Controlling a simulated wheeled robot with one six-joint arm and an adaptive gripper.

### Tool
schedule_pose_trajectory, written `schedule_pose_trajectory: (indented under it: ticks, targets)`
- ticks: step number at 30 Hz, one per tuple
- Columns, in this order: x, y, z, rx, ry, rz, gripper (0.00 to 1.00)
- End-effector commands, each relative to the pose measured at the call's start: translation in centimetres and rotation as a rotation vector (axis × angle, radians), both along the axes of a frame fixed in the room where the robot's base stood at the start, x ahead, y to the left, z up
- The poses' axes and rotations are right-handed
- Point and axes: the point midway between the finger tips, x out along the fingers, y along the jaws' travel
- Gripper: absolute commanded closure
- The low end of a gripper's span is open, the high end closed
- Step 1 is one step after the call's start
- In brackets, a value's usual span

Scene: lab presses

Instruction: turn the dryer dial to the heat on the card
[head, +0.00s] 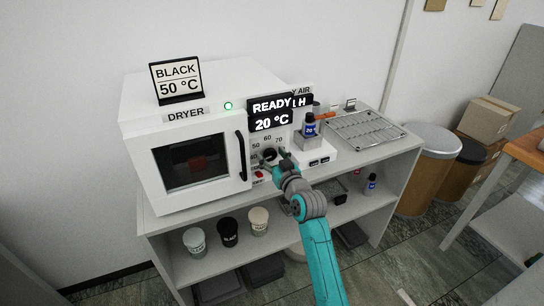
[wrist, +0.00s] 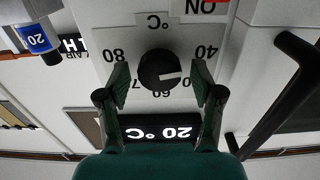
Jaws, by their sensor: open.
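The dryer (head: 190,118) is a white box with a card (head: 178,81) on top reading BLACK 50 °C. Its display (head: 271,113) reads READY 20 °C. The black dial (wrist: 160,70) is on the front panel, upside down in the wrist view; the head view shows it partly behind my gripper (head: 283,159). Its white line points right in the wrist view, on the side of the 40 mark; the 50 mark is hidden there by a finger. My gripper (wrist: 160,80) is open, with one finger on each side of the dial and a gap to it.
The dark door handle (head: 241,155) stands out left of the dial. A blue-labelled bottle (head: 310,126) stands to the right, beside a wire rack (head: 365,131). Several cups, including a black one (head: 228,232), stand on the shelf below.

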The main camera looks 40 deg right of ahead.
Motion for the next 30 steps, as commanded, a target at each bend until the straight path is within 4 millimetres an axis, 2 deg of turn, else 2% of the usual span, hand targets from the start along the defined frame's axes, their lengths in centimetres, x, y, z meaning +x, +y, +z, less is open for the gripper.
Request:
schedule_pose_trajectory:
  ticks: [6, 13, 23, 30]
  targets:
    - [0.01, 0.00, 0.02, 0.000, 0.000, 0.000, 0.34]
    - [0.00, -0.01, 0.02, 0.000, 0.000, 0.000, 0.91]
    - [-0.02, -0.04, 0.03, 0.031, -0.009, 0.000, 0.92]
    - [-0.04, -0.09, 0.03, 0.156, -0.046, -0.001, 0.92]
